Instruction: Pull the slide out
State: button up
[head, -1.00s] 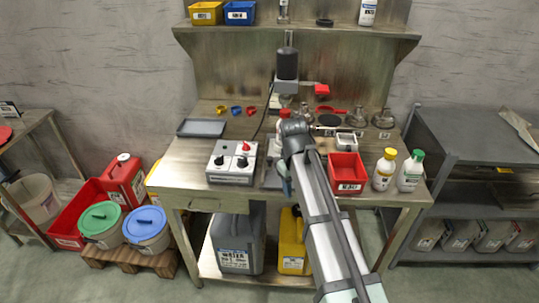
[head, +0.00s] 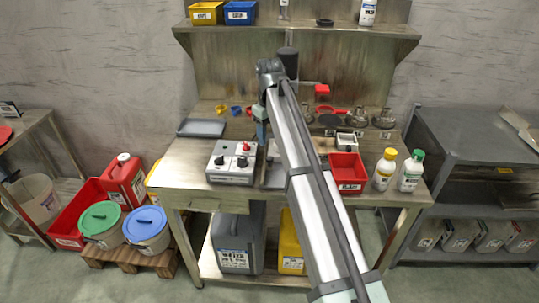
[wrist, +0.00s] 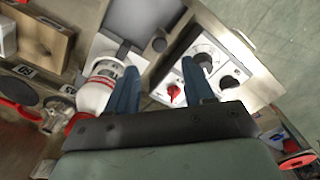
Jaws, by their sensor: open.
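My gripper (wrist: 160,88) is open in the wrist view, its two blue fingers apart with nothing held between them. I cannot tell for certain which part is the slide. In the head view, my gripper (head: 261,138) hangs above the bench, just behind the grey control box (head: 231,163).
The control box also shows in the wrist view (wrist: 205,66). A white bottle with red markings (wrist: 96,92) stands close to the left finger. A red bin (head: 347,172), two capped bottles (head: 384,172) and a grey tray (head: 201,128) stand on the bench.

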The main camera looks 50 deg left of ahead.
aim_at(270, 158)
notch_tip(270, 158, down, 8)
jog(key=shift+f, duration=0.2)
jog(key=shift+c, duration=0.3)
grip_shut()
dwell(0.4)
